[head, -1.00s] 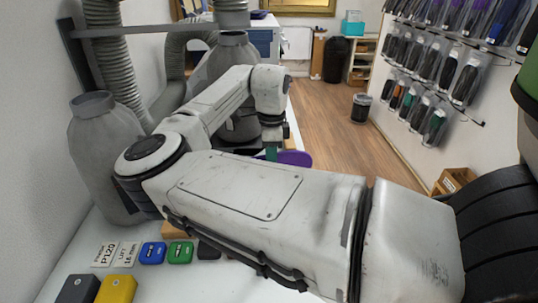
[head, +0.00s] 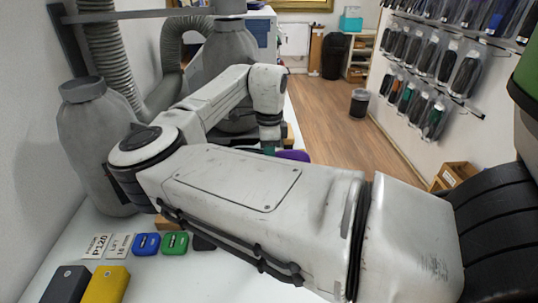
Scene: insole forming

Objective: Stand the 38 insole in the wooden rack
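My gripper (head: 268,148) points down at the far end of the bench, beyond my upper arm. Only a small teal part shows at its tip, and its fingers are mostly hidden. A purple piece (head: 293,155) shows just right of the gripper, partly behind my arm. I cannot tell whether it is the 38 insole, or whether the gripper holds it. No size mark is readable. A bit of light wood (head: 168,222) shows behind my arm at the left; I cannot tell if it is the wooden rack.
Grey canisters (head: 95,150) with hoses line the left wall.

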